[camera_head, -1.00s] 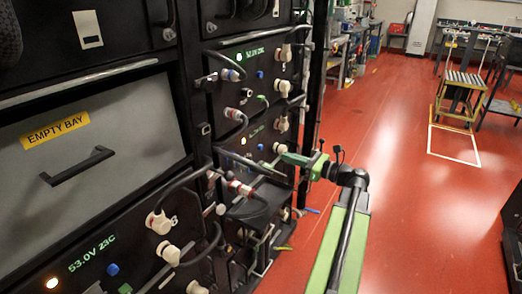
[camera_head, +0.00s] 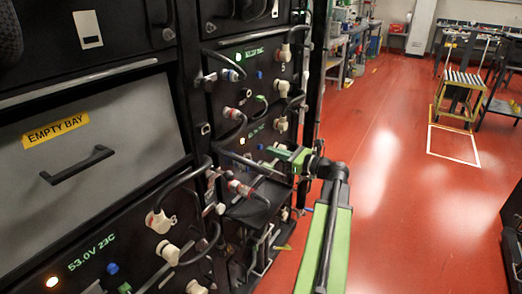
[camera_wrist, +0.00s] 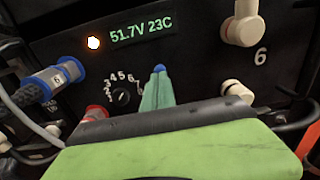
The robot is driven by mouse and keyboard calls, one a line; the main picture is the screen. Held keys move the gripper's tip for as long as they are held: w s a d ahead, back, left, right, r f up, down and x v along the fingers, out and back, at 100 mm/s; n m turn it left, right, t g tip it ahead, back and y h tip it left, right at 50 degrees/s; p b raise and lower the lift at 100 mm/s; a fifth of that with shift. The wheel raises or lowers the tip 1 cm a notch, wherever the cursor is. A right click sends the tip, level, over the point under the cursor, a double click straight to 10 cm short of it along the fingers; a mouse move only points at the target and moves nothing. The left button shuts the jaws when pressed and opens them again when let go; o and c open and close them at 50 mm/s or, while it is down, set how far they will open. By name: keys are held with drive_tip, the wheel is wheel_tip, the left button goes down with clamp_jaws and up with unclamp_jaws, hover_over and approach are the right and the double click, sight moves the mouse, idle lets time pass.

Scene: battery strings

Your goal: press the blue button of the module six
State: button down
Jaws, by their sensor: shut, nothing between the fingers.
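Module six (camera_wrist: 200,60) fills the wrist view, with a "6" on its black face and a display (camera_wrist: 142,28) reading 51.7V 23C. Its blue button (camera_wrist: 159,68) shows just beyond the tip of my green gripper (camera_wrist: 157,82), partly hidden by it. My gripper is shut and empty. I cannot tell whether the tip touches the button. In the head view my gripper (camera_head: 272,152) is at the front of module six, and the small blue button (camera_head: 260,146) shows just left of the tip.
On module six are a lit lamp (camera_wrist: 94,43), a dial (camera_wrist: 123,95), a blue-collared plug (camera_wrist: 60,78) and white plugs (camera_wrist: 242,24). Cables (camera_head: 185,185) loop out of the rack near my arm. Open red floor (camera_head: 400,220) lies to the right.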

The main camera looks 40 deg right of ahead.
drive_tip(key=shift+x, duration=1.45)
drive_tip(key=shift+s, duration=0.1)
drive_tip(key=v, duration=0.7)
drive_tip(key=shift+s, duration=0.4)
drive_tip(key=shift+d, duration=0.1)
idle(0.3)
